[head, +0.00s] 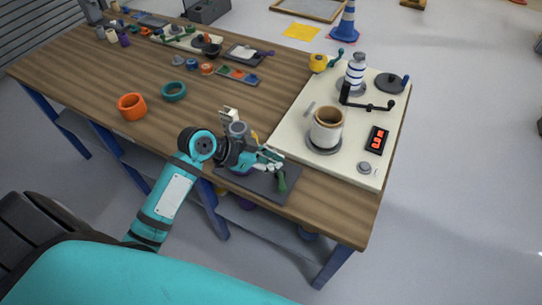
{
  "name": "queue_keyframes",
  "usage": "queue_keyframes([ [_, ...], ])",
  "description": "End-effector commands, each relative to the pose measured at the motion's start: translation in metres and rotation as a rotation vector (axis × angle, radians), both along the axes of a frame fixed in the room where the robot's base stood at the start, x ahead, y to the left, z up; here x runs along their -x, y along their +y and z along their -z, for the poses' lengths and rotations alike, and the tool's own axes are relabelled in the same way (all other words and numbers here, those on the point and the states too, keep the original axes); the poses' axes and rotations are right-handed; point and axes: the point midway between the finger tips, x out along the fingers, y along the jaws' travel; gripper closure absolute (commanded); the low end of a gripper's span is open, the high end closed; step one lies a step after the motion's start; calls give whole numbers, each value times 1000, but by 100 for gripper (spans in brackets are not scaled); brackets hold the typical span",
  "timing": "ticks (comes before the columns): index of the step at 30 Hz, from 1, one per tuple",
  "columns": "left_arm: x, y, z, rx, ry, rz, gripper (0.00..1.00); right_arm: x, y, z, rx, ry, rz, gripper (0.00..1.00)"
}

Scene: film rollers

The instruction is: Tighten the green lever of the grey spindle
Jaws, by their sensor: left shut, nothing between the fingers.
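My left arm comes in from the left, and its gripper (270,157) is shut and empty above the dark grey plate (262,190) at the table's front edge. My right gripper is not in view.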

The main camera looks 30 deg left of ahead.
Motion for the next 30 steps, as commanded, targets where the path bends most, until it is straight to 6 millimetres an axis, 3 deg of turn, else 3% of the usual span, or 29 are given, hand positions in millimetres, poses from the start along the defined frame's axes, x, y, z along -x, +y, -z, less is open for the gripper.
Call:
queue_keyframes([
  [7, -18, -22, 20, 7, 3, 0, 100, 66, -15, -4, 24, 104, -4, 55],
  [11, -33, -38, 38, 7, 3, 0, 100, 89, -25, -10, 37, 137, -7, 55],
  [14, -44, -50, 52, 5, 4, 0, 100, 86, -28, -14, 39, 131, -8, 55],
  [17, -51, -58, 64, 3, 5, 1, 100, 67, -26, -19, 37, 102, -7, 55],
  [23, -32, -37, 78, 1, 4, -1, 100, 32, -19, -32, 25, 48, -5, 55],
  [26, -28, -33, 82, 0, 1, -1, 100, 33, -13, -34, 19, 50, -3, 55],
  [30, -27, -31, 84, -1, 1, 0, 100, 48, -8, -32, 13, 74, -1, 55],
])
